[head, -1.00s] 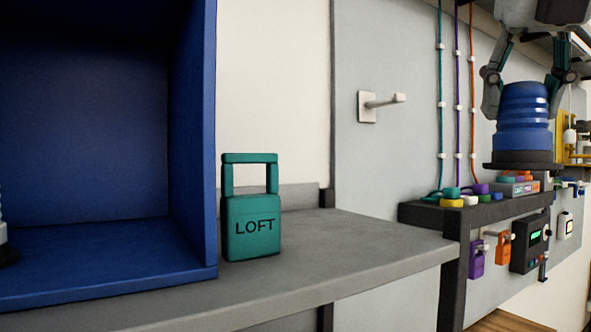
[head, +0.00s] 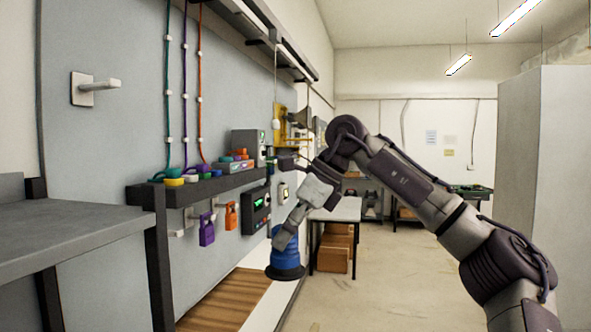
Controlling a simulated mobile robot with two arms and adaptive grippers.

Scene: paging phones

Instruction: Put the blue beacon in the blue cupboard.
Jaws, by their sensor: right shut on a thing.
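The blue beacon (head: 286,258) hangs upright in the head view, low and just left of the middle. It has a ribbed blue body and a wide dark base. My right gripper (head: 284,237) is shut on it from above and holds it clear in the air, in front of the wall shelf. My right arm reaches in from the lower right. The blue cupboard is out of view now. My left gripper is not in view.
A grey bench (head: 75,235) is at the left. A dark wall shelf (head: 205,190) carries colored pieces, with a purple padlock (head: 207,230) and an orange padlock (head: 231,216) hanging below. A white table (head: 340,210) stands farther back. The floor at center right is open.

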